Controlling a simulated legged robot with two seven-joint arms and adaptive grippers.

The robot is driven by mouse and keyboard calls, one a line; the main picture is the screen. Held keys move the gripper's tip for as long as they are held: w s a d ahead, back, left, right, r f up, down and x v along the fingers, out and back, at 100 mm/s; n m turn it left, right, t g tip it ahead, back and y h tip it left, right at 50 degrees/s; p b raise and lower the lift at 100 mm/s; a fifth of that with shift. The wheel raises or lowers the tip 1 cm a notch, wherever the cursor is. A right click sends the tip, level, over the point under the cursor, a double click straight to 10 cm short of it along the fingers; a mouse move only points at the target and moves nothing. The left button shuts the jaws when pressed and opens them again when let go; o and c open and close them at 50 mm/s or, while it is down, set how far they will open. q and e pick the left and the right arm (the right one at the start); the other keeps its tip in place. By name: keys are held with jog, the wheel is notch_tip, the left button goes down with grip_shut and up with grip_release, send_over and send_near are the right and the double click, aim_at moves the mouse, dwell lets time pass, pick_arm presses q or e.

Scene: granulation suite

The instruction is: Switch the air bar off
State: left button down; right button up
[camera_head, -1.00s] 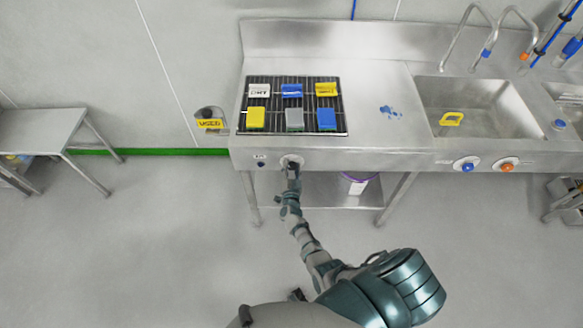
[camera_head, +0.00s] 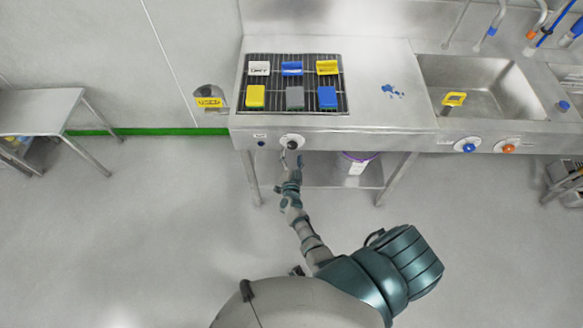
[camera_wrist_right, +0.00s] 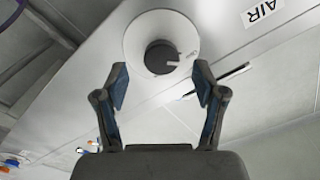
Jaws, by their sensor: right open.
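The air bar's control is a round dark knob on a pale disc on the steel bench front; in the head view the knob (camera_head: 292,141) is below the black grille (camera_head: 254,110). In the right wrist view the dark knob (camera_wrist_right: 161,57) sits on the white disc (camera_wrist_right: 136,42), with a pale pointer mark to its right and an "AIR" label (camera_wrist_right: 264,11) nearby. My right gripper (camera_head: 291,161) is just below the knob; in the wrist view its open fingers (camera_wrist_right: 161,84) are either side of and short of the knob, holding nothing. My left gripper is not in view.
Several coloured sponge-like blocks lie on the grille. A sink (camera_head: 496,101) with a yellow item is right, above a blue knob (camera_head: 468,146) and an orange knob (camera_head: 508,147). A "USED" holder (camera_head: 210,101) hangs left. A bucket (camera_head: 358,161) stands on the lower shelf.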

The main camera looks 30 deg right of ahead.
jog(key=v, duration=0.7)
dwell(0.3)
jog(key=s+a+f+n+g+y, duration=0.1)
jog(key=s+a+f+n+y, duration=0.2)
jog(key=f, duration=0.4)
jog(key=s+a+f+n+g+y, duration=0.1)
jog(key=s+a+f+n+y, duration=0.2)
jog(key=f, duration=0.4)
jog(key=s+a+f+n+g+y, duration=0.2)
jog(key=s+f+n, duration=0.1)
jog(key=s+f, duration=0.4)
jog(key=s+a+f+n+g+y, duration=0.2)
jog(key=s+a+f+g, duration=0.1)
jog(key=s+f, duration=0.4)
jog(key=s+d+f+n+g, duration=0.1)
jog(key=s+d+f+g, duration=0.1)
jog(key=s, duration=0.6)
jog(key=s+d+f+n+g, duration=0.2)
jog(key=s+f+g, duration=0.1)
jog(key=s, duration=0.6)
jog(key=s+d+f+n+g, duration=0.2)
jog(key=s+f, duration=0.2)
jog(key=s, duration=0.4)
jog(key=shift+s+f+g+h, duration=0.25)
jog(key=shift+s+g+h, duration=0.05)
jog(key=shift+s+h, duration=0.1)
jog(key=shift+a, duration=0.1)
